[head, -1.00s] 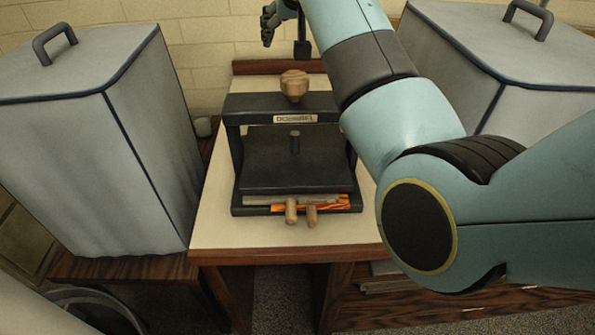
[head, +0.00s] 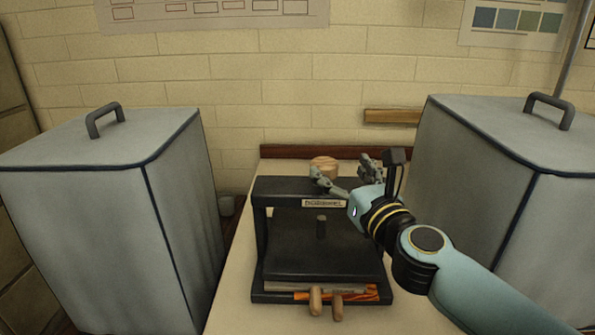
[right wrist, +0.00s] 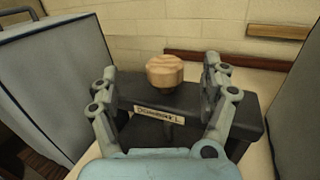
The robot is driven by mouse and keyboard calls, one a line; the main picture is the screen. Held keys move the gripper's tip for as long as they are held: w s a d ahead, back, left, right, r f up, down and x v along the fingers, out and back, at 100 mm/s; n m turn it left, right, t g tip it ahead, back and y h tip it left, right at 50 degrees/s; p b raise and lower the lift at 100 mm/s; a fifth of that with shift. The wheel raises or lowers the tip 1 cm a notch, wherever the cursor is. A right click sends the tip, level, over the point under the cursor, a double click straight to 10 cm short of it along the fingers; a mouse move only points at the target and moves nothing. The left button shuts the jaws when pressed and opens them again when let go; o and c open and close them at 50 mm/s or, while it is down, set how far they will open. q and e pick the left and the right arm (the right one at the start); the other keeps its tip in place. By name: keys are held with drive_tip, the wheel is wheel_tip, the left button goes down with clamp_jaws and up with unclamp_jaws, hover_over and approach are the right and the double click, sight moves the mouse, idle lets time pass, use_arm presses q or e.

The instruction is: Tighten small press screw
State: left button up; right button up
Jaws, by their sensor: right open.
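The small press (head: 285,192) is a black frame with a name plate on its top beam, standing on a pale table. Its screw has a round wooden knob (head: 324,166) above the beam. The knob also shows in the right wrist view (right wrist: 165,71), between and beyond my fingers. A dark platen (head: 318,248) lies under the screw's grey stem. My right gripper (head: 342,176) is open and empty at the top beam, close to the knob. In the right wrist view its fingers (right wrist: 160,82) are spread on either side of the knob, with no clear contact. My left gripper is not in view.
Grey covered boxes with handles stand at the left (head: 90,215) and right (head: 515,185) of the press. Two wooden handles (head: 316,301) and orange-patterned material (head: 365,292) show at the press's base. A brick wall is behind.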

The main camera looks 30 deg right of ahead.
sight(330, 172)
drive_tip(key=shift+n+g, duration=0.3)
drive_tip(key=shift+g, duration=0.1)
drive_tip(key=w+f, duration=0.1)
drive_tip(key=w, duration=0.1)
drive_tip(key=w+d+f, duration=0.1)
drive_tip(key=w, duration=0.2)
drive_tip(key=w+d+f, duration=0.1)
drive_tip(key=w, duration=0.2)
drive_tip(key=shift+w, duration=0.25)
drive_tip(key=shift+c, duration=0.3)
drive_tip(key=shift+p, duration=0.3)
drive_tip(key=c, duration=1.1)
